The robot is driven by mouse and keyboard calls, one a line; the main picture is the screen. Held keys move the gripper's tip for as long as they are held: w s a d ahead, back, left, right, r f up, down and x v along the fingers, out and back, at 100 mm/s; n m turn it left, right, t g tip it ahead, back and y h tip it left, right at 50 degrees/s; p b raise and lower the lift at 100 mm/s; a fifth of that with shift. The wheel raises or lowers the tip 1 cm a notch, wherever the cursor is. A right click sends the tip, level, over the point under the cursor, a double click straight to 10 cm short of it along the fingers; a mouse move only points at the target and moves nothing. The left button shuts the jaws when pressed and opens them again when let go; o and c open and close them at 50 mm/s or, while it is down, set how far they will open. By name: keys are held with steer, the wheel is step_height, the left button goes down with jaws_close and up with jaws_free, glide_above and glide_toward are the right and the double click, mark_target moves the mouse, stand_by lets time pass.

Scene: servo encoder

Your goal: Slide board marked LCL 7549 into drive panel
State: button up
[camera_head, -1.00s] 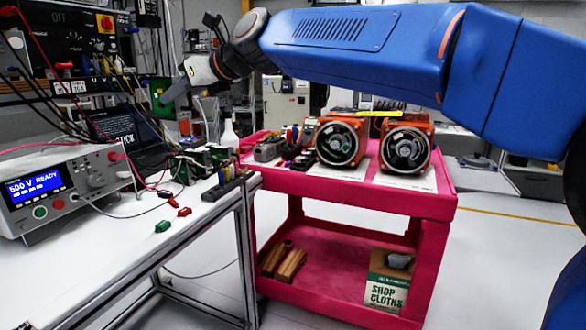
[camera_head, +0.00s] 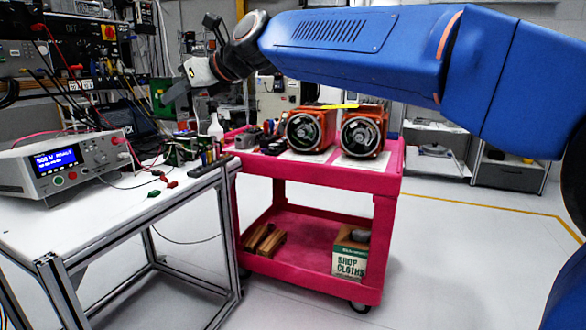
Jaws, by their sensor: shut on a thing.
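My gripper (camera_head: 174,92) is at the end of my blue arm, at the upper left, above the back of the bench. A dark panel (camera_head: 62,50) with a red and yellow switch, dials and plugged leads stands at the back left. I cannot tell whether this is the drive panel, and no slot shows clearly. The held board is apart from this panel, to its right.
A bench (camera_head: 110,208) at left carries a tester with a blue display (camera_head: 62,162), cables and small green and red clips. A pink cart (camera_head: 300,180) bears two orange servo motors (camera_head: 362,134). Floor at right is clear.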

steer(key=w+d+f+m+t+h, duration=0.2)
steer(key=w+d+f, duration=0.2)
steer(key=w+f, duration=0.55)
steer(key=w+d+f+m+t+h, duration=0.2)
steer(key=w+d+f+m, duration=0.15)
steer(key=w+f, duration=0.55)
steer(key=w+d+f+m+t+h, duration=0.15)
steer(key=w+d+f, duration=0.25)
steer(key=d+f, duration=0.4)
steer(key=w+d+f+m+t+h, duration=0.15)
steer(key=w+d+f, duration=0.3)
steer(key=f, duration=0.45)
steer(key=w+d+f+m+h, duration=0.1)
steer(key=d+f+m+h, duration=0.35)
steer(key=d+f, duration=1.15)
steer(key=s+d+f+m+h, duration=0.1)
steer(key=s+d+f+h, duration=0.1)
steer(key=d+f, duration=0.4)
steer(key=s+d+f+m+h, duration=0.1)
steer(key=s+d+f, duration=0.3)
steer(key=d, duration=0.8)
step_height(320, 180, down, 2)
steer(key=shift+s+d+f+m+g+h, duration=0.1)
steer(key=shift+s+d+m+g+h, duration=0.25)
steer(key=shift+h, duration=0.4)
steer(key=shift+a, duration=0.1)
